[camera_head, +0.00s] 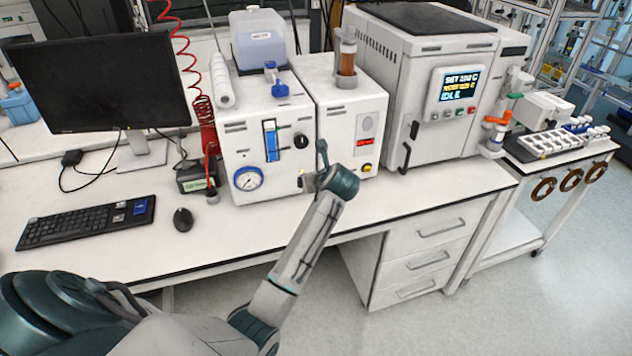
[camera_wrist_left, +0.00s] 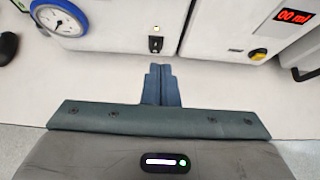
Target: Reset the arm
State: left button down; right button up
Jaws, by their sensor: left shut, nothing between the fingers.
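My left arm (camera_head: 305,240) reaches up from the lower part of the head view. Its gripper (camera_head: 322,160) is in front of the two white instrument boxes on the bench. In the left wrist view the gripper fingers (camera_wrist_left: 161,85) are together, with nothing between them. They point towards the box front with a small black switch (camera_wrist_left: 155,42), and they appear apart from it. My right gripper is not in view.
The left box (camera_head: 268,160) has a pressure gauge (camera_head: 248,178); the right box (camera_head: 342,125) has a red display and yellow knob (camera_head: 367,168). A large reactor unit (camera_head: 420,90), monitor (camera_head: 98,85), keyboard (camera_head: 85,220) and mouse (camera_head: 183,219) share the bench. The bench front right is clear.

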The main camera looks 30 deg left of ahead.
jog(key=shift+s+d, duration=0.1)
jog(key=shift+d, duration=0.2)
